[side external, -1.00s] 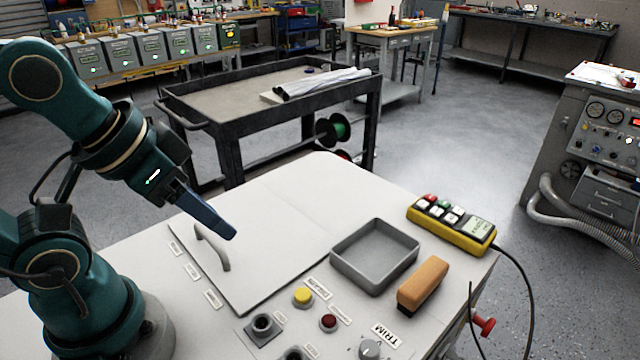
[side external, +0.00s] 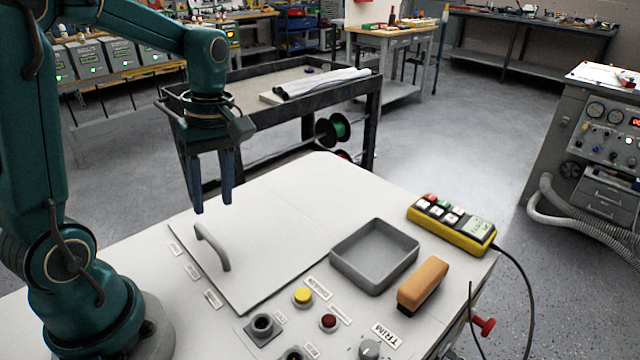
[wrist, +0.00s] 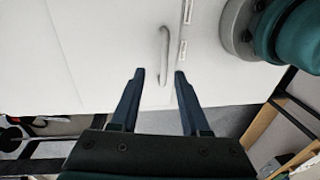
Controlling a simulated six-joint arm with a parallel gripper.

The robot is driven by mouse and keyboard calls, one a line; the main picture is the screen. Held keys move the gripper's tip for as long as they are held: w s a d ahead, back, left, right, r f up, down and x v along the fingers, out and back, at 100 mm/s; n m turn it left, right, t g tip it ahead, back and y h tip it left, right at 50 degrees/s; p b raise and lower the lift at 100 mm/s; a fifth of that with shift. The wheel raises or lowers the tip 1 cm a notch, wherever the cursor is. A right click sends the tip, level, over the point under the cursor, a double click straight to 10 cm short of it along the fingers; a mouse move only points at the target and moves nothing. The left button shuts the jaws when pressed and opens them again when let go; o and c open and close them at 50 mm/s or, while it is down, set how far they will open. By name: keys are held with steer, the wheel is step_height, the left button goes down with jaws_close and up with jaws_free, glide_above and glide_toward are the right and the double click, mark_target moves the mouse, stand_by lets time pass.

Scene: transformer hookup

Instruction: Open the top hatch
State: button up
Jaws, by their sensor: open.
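The top hatch (side external: 275,250) is a flat pale panel, closed and flush with the white cabinet top. Its grey arched handle (side external: 214,247) stands near the hatch's left edge. My gripper (side external: 213,208) points down above the handle, with its two blue fingers apart and nothing between them. In the wrist view the handle (wrist: 164,55) lies ahead of the open fingertips (wrist: 160,73), roughly in line with the gap between them. The fingers appear clear of the handle.
A grey tray (side external: 374,257), an orange-brown block (side external: 422,285) and a yellow pendant (side external: 451,224) sit right of the hatch. Yellow (side external: 302,296) and red (side external: 328,321) buttons are in front. A black cart (side external: 240,125) stands behind the cabinet.

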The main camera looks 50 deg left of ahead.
mark_target(210, 236)
steer(key=shift+n+g, duration=0.3)
steer(key=shift+s+a+f, duration=0.15)
steer(key=shift+s+f, duration=0.1)
steer(key=shift+f, duration=0.85)
steer(key=shift+s+a+f, duration=0.2)
steer(key=shift+s+f, duration=0.1)
steer(key=shift+f, duration=0.8)
steer(key=shift+s+a+f, duration=0.15)
steer(key=shift+s+f, duration=0.1)
steer(key=shift+f, duration=0.85)
jaws_close()
